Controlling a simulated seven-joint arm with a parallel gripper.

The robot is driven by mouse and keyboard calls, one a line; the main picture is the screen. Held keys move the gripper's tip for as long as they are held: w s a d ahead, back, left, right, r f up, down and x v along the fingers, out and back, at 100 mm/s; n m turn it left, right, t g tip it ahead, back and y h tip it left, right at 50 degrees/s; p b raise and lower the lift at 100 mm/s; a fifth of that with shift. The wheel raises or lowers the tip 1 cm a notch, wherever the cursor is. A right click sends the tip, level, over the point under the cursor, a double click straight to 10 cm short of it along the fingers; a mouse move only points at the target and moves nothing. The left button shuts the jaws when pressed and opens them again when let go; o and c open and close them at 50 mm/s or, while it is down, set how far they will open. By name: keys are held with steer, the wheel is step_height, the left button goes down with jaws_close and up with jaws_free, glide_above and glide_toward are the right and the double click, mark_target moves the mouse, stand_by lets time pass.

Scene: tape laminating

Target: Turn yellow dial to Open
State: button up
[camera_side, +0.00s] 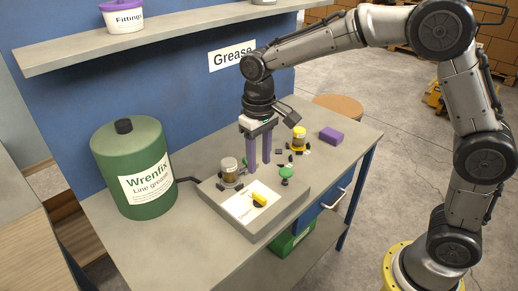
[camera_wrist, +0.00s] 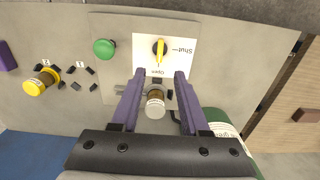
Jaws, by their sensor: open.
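The yellow dial (camera_side: 259,199) sits on a white label card (camera_side: 243,207) on the grey block. In the wrist view the dial (camera_wrist: 160,50) has a dark round base and its yellow handle lies nearly upright in the picture. "Shut" is printed to its right and "Open" below it. The handle's lower end faces the "Open" side; I cannot tell which end is the pointer. My gripper (camera_side: 258,167) has purple fingers, is open and empty, and hangs above the block behind the dial. In the wrist view its fingertips (camera_wrist: 160,74) are apart, just below the dial.
A glass cup with amber contents (camera_wrist: 155,103) shows between my fingers. A green knob (camera_wrist: 104,49) is beside the card. A green Wrenfix drum (camera_side: 133,168) is at left.

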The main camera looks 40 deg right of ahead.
steer(key=shift+r, duration=1.35)
steer(key=s+d+r+m+t, duration=0.1)
steer(key=s+d+r+t, duration=0.15)
steer(key=s+r, duration=0.25)
steer(key=s+d+r+t, duration=0.1)
steer(key=s+d+r, duration=0.3)
steer(key=s+r, duration=0.15)
steer(key=s+d+f+t, duration=0.1)
steer(key=s+f, duration=0.2)
steer(key=s, duration=0.3)
steer(key=s+d+f+n+t, duration=0.1)
steer(key=s+f, duration=0.2)
steer(key=s, duration=0.4)
steer(key=shift+s+d, duration=0.25)
steer(key=shift+s, duration=0.05)
